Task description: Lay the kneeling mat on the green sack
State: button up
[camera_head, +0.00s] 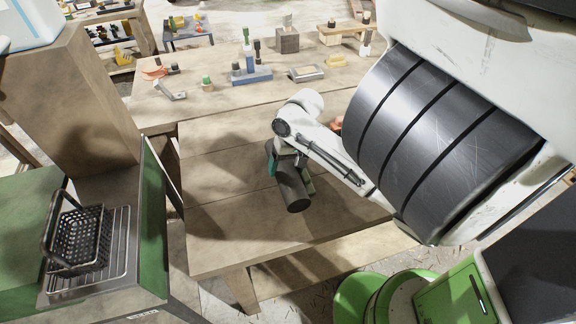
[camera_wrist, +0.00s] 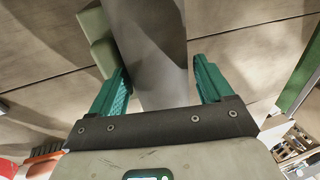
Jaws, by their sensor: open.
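My gripper (camera_wrist: 163,72) has teal fingers and is open. It is low over the wooden bench in the head view, where a teal finger (camera_head: 271,163) shows. A dark grey, smooth, rounded piece (camera_wrist: 148,40) lies between and beyond the fingers; it also shows in the head view (camera_head: 293,190) just under my gripper. I cannot tell whether it is the kneeling mat. My gripper and arm partly hide both. Contact with the fingers is not clear.
A longer table (camera_head: 215,105) with tools stands behind.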

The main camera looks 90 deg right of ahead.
jog(key=shift+s+a+f, duration=0.1)
jog(key=shift+a+f, duration=0.15)
jog(key=shift+f, duration=0.4)
notch_tip(320, 180, up, 12)
jog(key=s+p, duration=0.1)
jog(key=s, duration=0.1)
jog(key=shift+d, duration=0.45)
